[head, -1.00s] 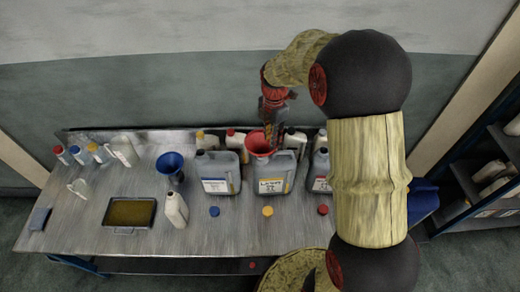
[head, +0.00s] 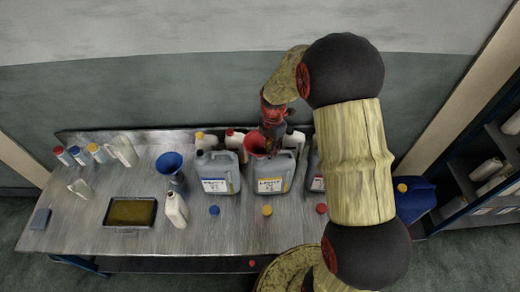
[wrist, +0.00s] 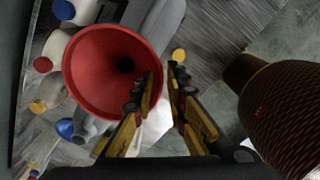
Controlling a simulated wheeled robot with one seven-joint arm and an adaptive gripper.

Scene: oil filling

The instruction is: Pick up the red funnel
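The red funnel (head: 254,143) stands upright in the grey canister (head: 272,176) near the middle of the table's back. In the wrist view the funnel (wrist: 90,75) shows its wide mouth and dark hole. My gripper (head: 271,138) is pointing down at the funnel's right side and partly hides it. In the wrist view my gripper (wrist: 163,82) is open, with a gap between its fingers. The left finger overlaps the funnel's mouth, and the right finger is outside the rim. I cannot tell whether either finger touches the funnel.
A grey canister (head: 219,172) stands to the left, and another (head: 315,175) to the right is partly behind my arm. White bottles stand behind. A blue funnel (head: 170,165), a white bottle (head: 175,210) and a tray (head: 110,225) are farther left. Loose caps lie in front.

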